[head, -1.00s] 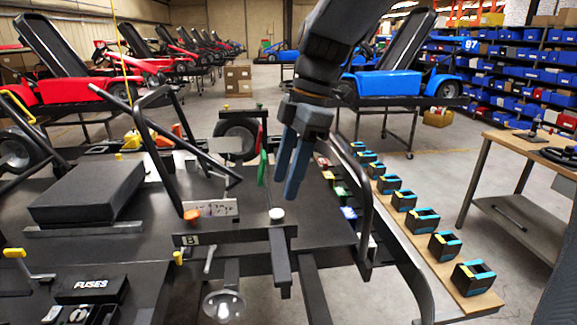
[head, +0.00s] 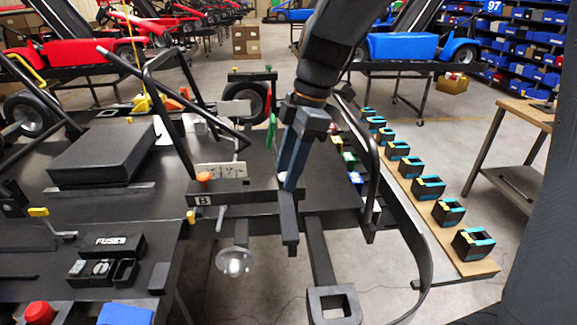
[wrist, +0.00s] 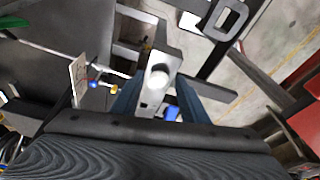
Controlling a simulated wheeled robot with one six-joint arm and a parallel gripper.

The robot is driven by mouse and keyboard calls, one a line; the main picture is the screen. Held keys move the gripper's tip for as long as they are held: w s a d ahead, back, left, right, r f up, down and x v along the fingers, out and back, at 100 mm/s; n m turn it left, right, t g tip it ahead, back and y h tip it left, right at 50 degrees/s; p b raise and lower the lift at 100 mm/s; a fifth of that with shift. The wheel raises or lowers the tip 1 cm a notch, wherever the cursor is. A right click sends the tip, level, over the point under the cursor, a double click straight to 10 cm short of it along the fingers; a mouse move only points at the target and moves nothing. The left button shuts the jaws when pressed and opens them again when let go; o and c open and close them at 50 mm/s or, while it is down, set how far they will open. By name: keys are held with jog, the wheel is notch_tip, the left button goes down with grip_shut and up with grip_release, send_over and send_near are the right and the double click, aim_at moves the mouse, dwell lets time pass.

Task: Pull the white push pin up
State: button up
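My gripper (head: 288,182) points down over the bar, right of the "B" label. Its fingers stand apart on either side of the knob in the wrist view, with gaps showing, so it is open. I cannot tell how far the fingertips reach down beside the knob.
An orange knob (head: 204,177) and a white sign (head: 222,170) stand left of my gripper. A dark curved tube (head: 371,150) rises close on the right. A clear round lamp (head: 236,262) is below, and a black fuse box (head: 105,260) is at lower left.

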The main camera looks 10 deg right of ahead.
jog(key=o, duration=0.7)
jog(key=shift+w, duration=0.1)
jog(key=shift+r, duration=0.1)
